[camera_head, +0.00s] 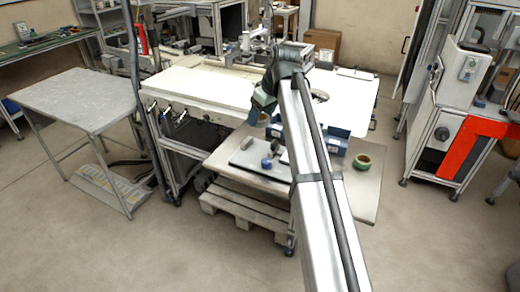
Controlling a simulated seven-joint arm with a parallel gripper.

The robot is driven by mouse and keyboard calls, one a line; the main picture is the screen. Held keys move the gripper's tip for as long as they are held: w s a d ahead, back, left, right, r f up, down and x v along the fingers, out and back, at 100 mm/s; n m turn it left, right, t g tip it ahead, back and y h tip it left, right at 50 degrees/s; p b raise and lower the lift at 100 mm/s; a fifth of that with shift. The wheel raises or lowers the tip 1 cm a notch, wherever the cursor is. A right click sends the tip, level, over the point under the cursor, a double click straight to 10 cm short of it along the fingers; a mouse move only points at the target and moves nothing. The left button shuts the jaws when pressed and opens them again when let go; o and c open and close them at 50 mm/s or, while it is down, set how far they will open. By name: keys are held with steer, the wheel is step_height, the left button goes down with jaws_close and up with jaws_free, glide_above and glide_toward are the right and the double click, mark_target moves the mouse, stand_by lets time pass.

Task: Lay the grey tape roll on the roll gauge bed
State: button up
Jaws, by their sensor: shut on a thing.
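My gripper (255,112) is at the far end of my arm, over the back left of the low table. It is small here and partly hidden by my wrist. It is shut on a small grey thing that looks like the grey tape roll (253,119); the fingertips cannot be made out. Blue blocks (337,143) stand on the table right of my arm, with another blue part left of it. They may belong to the roll gauge bed, but my arm covers the middle and I cannot tell.
A green tape roll (363,162) lies on the right of the low table (355,195). A white bench (205,88) stands behind. The table's front right is clear.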

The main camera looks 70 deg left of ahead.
steer(key=shift+f, duration=5)
steer(key=shift+f, duration=0.15)
steer(key=o, duration=1)
steer(key=v, duration=1.2)
